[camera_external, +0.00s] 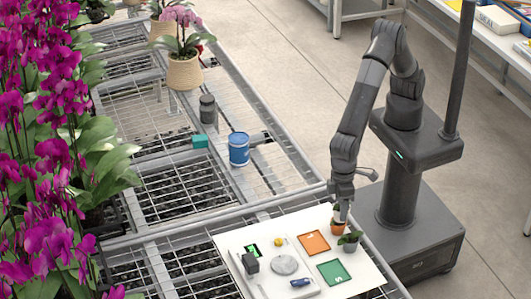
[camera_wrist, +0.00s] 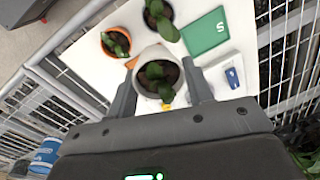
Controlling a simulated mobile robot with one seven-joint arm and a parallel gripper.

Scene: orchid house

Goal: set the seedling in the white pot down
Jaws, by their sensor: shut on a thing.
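In the wrist view, the white pot (camera_wrist: 142,60) with its green seedling (camera_wrist: 156,78) is between the two fingers of my gripper (camera_wrist: 159,66), which is shut on it. In the external view, my gripper (camera_external: 342,207) points down at the right part of the white board (camera_external: 228,241); I cannot make out the white pot there. An orange mat (camera_external: 314,243) and a green mat (camera_external: 334,272) with an S lie on the board. How high the pot is above the board is unclear.
An orange pot (camera_wrist: 123,36) and a dark pot (camera_wrist: 152,20), both with seedlings, stand close to the held pot. A round grey plate (camera_external: 285,264) and a blue object (camera_external: 299,283) are on the board. A blue tin (camera_external: 239,150) stands farther back.

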